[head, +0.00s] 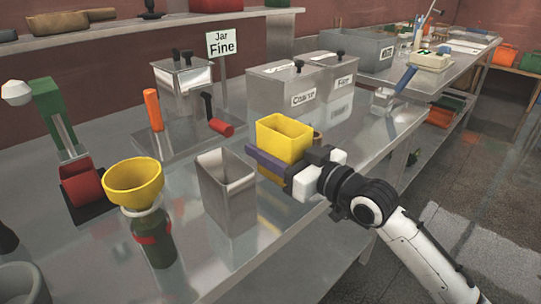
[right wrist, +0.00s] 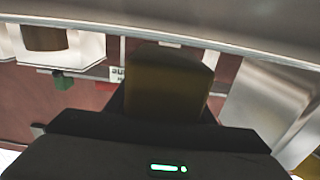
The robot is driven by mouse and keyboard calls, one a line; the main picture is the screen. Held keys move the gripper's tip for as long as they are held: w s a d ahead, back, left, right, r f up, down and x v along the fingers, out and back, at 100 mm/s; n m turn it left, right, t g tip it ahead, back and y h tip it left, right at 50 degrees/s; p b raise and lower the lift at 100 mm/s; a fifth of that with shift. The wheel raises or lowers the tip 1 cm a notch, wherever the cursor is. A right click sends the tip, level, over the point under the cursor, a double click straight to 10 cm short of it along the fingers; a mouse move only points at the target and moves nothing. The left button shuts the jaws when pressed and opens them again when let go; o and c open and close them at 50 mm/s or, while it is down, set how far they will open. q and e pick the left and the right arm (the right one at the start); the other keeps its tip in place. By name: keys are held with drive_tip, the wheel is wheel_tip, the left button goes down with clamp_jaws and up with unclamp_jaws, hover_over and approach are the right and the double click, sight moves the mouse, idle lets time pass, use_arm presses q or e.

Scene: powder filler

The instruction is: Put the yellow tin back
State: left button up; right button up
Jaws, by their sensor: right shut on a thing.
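The yellow tin (head: 284,134) is an open-topped, roughly square container near the table's front right edge in the head view. My right gripper (head: 282,166) is shut on it, with a purple-grey finger across its near side. The tin looks upright, and I cannot tell whether its base touches the table. In the right wrist view a dark yellow-brown block shape (right wrist: 168,85), apparently the tin, fills the middle between the dark gripper parts. My left gripper is not in view.
An open metal tin (head: 227,188) stands just left of the yellow tin. A yellow funnel (head: 134,178) sits over a green jar (head: 155,245) further left. Metal bins labelled Coarse and Fine (head: 300,84) stand behind. A "Jar Fine" sign (head: 224,43) stands at the back.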

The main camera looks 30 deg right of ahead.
drive_tip(key=shift+f, duration=0.75)
drive_tip(key=shift+f, duration=0.15)
drive_tip(key=o, duration=1.2)
drive_tip(key=shift+c, duration=0.2)
drive_tip(key=shift+s+d, duration=0.1)
drive_tip(key=shift+s, duration=0.2)
drive_tip(key=v, duration=0.9)
drive_tip(key=shift+s+b, duration=0.25)
drive_tip(key=shift+b, duration=0.05)
drive_tip(key=shift+v, duration=0.9)
